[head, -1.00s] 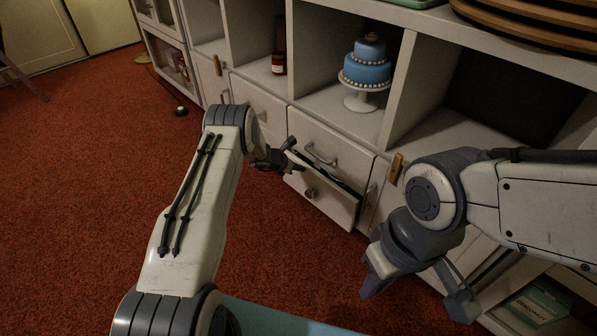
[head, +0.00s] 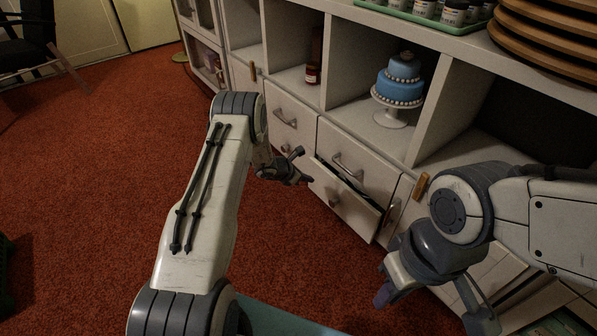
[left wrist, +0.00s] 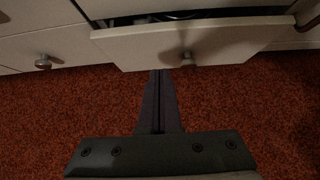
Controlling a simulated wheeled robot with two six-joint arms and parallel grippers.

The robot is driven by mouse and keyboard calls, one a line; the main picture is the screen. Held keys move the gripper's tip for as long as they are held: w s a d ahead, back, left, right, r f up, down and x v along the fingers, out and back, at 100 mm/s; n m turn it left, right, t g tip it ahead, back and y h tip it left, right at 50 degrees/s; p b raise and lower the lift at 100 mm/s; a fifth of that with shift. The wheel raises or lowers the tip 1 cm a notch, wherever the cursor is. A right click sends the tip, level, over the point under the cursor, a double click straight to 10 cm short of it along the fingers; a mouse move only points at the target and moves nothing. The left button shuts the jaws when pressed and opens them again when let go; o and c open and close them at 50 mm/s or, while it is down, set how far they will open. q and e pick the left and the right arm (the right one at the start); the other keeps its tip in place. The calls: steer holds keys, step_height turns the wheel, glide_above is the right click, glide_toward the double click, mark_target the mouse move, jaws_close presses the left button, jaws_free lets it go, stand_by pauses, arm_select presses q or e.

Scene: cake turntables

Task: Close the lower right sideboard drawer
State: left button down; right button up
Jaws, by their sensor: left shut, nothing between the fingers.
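The lower right drawer (head: 345,205) of the white sideboard is partly open, its front standing out below the closed upper drawer (head: 352,162). A dark gap shows along its top edge. In the left wrist view the drawer front (left wrist: 225,44) spans the top, with a round knob (left wrist: 187,58) near its middle. My left gripper (head: 307,181) is by the left end of the drawer front in the head view. In the left wrist view its shut, empty fingers (left wrist: 161,73) point at the lower edge of the front, near the knob; contact is unclear. My right gripper (head: 383,294) hangs at lower right, its jaws unclear.
A blue tiered cake (head: 400,88) on a white stand and a brown bottle (head: 313,73) sit in the open shelves. Wooden discs (head: 550,35) and a green tray (head: 430,18) of jars are on top.

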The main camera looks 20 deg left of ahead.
arm_select(q)
steer(key=p+v, duration=0.1)
steer(key=v, duration=0.3)
steer(key=shift+d+r, duration=0.15)
steer(key=c, duration=1.1)
jaws_free()
steer(key=shift+s+f, duration=0.2)
steer(key=o, duration=0.7)
step_height(320, 180, down, 6)
steer(key=s+d+h+b, duration=0.1)
steer(key=d+b, duration=0.1)
steer(key=shift+s+d+t+h, duration=0.25)
steer(key=shift+d+t+h, duration=0.05)
steer(key=shift+d+t, duration=0.1)
steer(key=t+h+b, duration=0.1)
steer(key=t+b, duration=0.2)
glide_toward(331, 203)
steer(key=b+x, duration=0.6)
steer(key=x, duration=0.2)
steer(key=shift+d+f, duration=0.1)
steer(key=shift+d, duration=0.05)
steer(key=shift+w+d, duration=0.25)
steer(key=shift+w, duration=0.2)
